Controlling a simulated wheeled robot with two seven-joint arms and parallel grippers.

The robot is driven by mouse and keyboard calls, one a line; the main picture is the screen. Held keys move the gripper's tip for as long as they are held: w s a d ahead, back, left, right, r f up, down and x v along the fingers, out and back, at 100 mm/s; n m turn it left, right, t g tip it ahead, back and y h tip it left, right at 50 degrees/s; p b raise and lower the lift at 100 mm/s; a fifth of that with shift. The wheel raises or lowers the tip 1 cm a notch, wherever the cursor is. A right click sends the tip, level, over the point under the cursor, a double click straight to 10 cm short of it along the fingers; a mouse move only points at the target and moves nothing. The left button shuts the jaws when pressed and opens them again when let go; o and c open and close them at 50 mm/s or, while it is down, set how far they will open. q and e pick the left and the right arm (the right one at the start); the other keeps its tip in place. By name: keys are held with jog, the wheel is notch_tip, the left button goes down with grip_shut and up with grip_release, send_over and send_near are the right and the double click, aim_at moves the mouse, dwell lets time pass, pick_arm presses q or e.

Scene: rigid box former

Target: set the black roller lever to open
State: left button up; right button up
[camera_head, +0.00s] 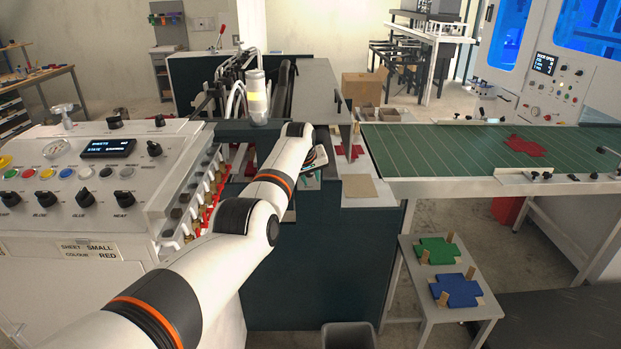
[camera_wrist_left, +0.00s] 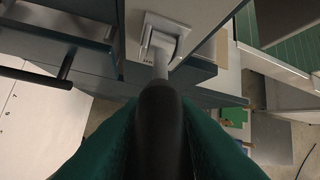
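The black roller lever (camera_wrist_left: 157,112) shows in the left wrist view as a thick black handle on a pale metal shaft, which rises from a white square mount (camera_wrist_left: 165,38). My left gripper (camera_wrist_left: 158,120) has a dark green finger along each side of the handle, with no visible gap, and looks shut on it. In the head view my left gripper (camera_head: 314,162) is at the dark machine body, mostly behind my own wrist. I cannot make out the lever in that view. My right gripper is in neither view.
A control panel (camera_head: 82,170) with knobs and buttons stands at the left. A green table (camera_head: 430,150) with a red cut sheet (camera_head: 524,146) is at the right. A low stand (camera_head: 455,312) holds green and blue sheets. A bin (camera_head: 348,336) stands on the floor.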

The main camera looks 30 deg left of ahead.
pick_arm(q)
jog(key=shift+o, duration=1.4)
jog(key=shift+v, duration=0.75)
jog(key=b+v, duration=0.2)
jog(key=v, duration=0.8)
jog(key=shift+r, duration=0.2)
